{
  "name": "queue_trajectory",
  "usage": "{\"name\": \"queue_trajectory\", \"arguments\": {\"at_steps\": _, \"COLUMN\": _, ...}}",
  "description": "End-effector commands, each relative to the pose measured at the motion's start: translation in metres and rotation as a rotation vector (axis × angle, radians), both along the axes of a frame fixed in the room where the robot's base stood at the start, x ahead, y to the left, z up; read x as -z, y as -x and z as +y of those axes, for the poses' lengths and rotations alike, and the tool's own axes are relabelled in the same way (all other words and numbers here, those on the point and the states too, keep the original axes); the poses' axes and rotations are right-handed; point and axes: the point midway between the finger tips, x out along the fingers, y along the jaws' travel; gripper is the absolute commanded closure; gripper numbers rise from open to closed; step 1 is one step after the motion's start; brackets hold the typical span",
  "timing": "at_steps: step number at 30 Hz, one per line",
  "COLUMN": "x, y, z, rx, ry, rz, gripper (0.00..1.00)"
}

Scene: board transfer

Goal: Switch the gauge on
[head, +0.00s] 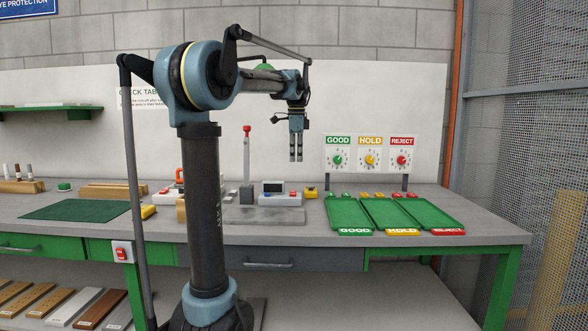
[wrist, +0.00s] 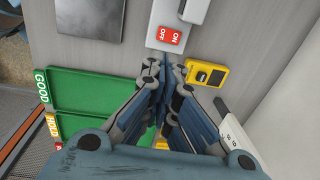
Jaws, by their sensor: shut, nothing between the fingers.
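The gauge's pale box (head: 280,199) stands on the bench, with a dark display (head: 273,187) on top. In the wrist view one end of the pale box (wrist: 158,41) shows at the top middle, with a red rocker switch (wrist: 170,35) marked ON and OFF. I cannot tell which side of the rocker is pressed. My gripper (head: 296,158) is shut and empty, pointing down above the bench, clear of the box. In the wrist view my gripper (wrist: 162,65) has its fingertips together just below the switch in the picture.
A yellow block (head: 310,193) with a dark top sits close to the box; it also shows in the wrist view (wrist: 206,74). Green trays (head: 345,215) lie to the right, below a panel of dials (head: 370,158). A red-topped post (head: 247,165) stands left. Another red switch (head: 122,254) is on the bench front.

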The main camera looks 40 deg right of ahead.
Motion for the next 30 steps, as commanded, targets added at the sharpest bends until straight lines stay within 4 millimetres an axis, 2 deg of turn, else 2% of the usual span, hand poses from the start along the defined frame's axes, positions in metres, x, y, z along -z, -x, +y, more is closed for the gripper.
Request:
{"name": "queue_trajectory", "arguments": {"at_steps": 6, "x": -0.010, "y": 0.001, "z": 0.001, "rx": 0.000, "ry": 0.000, "rz": 0.000, "gripper": 1.00}}
{"name": "queue_trajectory", "arguments": {"at_steps": 30, "x": -0.015, "y": -0.006, "z": -0.008, "rx": -0.001, "ry": 0.048, "rz": -0.065, "gripper": 1.00}}
